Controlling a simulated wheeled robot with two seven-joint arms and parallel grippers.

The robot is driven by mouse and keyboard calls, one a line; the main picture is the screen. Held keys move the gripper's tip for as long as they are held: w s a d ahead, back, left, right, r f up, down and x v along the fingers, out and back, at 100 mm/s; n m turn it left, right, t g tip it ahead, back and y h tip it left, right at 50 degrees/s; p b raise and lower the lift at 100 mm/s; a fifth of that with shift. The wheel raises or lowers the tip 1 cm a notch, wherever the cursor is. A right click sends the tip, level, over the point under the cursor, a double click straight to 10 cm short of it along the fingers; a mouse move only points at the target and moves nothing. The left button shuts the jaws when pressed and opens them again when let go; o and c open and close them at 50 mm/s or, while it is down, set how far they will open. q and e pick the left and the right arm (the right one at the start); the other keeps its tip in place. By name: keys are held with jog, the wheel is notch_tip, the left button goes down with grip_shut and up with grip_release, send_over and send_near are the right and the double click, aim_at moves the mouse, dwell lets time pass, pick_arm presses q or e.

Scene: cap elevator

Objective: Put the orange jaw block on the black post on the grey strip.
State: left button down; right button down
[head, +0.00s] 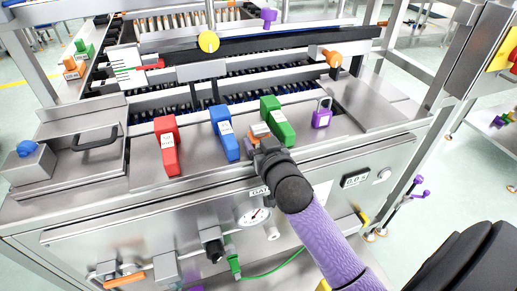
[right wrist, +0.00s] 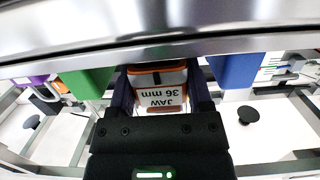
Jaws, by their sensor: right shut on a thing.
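The orange jaw block (head: 260,131) is at the front of the machine, between the blue and green blocks. In the right wrist view, the orange jaw block (right wrist: 160,90) sits between my fingers, its white label reading "JAW 36 mm" upside down. My right gripper (head: 262,143) is shut on it and hides part of it in the head view. The grey strip (head: 195,152) seems to be the steel ledge under the coloured blocks. I cannot make out the black post; the block or my gripper may hide it. My left gripper is not in view.
A red block (head: 167,150), a blue block (head: 224,135) and a green block (head: 278,125) stand along the ledge. A purple padlock (head: 322,114) is to the right. The green and blue blocks flank my gripper closely. A steel edge (right wrist: 150,42) crosses the wrist view.

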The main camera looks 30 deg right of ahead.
jog(key=shift+f, duration=0.25)
jog(key=shift+f, duration=0.15)
grip_release()
